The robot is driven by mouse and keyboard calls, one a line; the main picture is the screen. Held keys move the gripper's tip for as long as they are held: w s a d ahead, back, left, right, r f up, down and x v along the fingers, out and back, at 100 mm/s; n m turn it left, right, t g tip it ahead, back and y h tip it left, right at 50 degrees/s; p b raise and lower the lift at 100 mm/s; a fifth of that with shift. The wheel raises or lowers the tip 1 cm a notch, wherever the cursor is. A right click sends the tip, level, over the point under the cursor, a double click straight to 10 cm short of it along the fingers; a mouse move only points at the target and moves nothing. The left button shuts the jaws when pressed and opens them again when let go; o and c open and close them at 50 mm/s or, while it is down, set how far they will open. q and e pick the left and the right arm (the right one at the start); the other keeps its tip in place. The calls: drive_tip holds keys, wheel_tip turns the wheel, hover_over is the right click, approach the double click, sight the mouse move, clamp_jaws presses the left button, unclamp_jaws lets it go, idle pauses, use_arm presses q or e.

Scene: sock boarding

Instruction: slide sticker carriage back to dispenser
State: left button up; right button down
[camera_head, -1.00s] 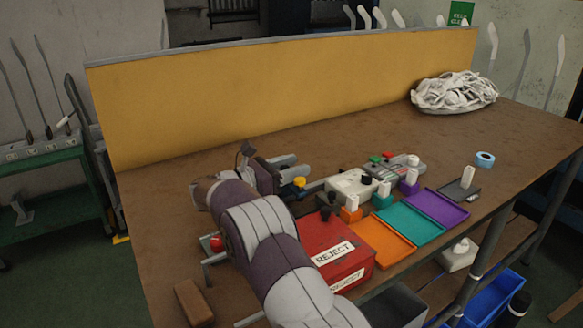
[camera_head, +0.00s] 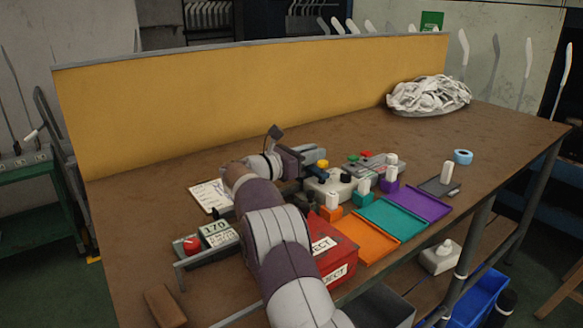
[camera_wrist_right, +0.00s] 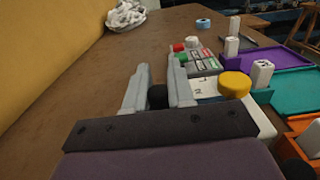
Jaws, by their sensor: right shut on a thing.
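My right gripper (camera_head: 318,154) is shut on a black knob (camera_wrist_right: 157,97), which shows between its two grey fingers in the right wrist view. I take the knob to be the sticker carriage's handle; the carriage's body is mostly hidden by the gripper. A round yellow cap (camera_wrist_right: 235,85) is just right of the fingers; it also shows in the head view (camera_head: 322,163). The white box with dark knobs (camera_head: 328,185), perhaps the dispenser, is close below and right of the gripper. My left gripper is not in view.
A grey panel with red and green buttons (camera_head: 372,160) lies beyond the box. Orange (camera_head: 362,242), teal (camera_head: 392,219) and purple (camera_head: 420,203) trays line the front. A red reject bin (camera_head: 335,240) is near my arm. A white sock pile (camera_head: 428,95) sits at the back.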

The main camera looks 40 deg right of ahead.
drive_tip(key=shift+d+r, duration=0.2)
drive_tip(key=shift+r, duration=0.05)
drive_tip(key=c, duration=1.3)
unclamp_jaws()
drive_tip(key=o, duration=0.3)
drive_tip(key=shift+d+f, duration=0.1)
drive_tip(key=shift+d, duration=0.1)
drive_tip(key=shift+a, duration=0.1)
drive_tip(key=a, duration=0.4)
drive_tip(key=w+a+p, duration=0.1)
drive_tip(key=a, duration=0.7)
drive_tip(key=shift+w+a, duration=0.15)
drive_tip(key=shift+a, duration=0.1)
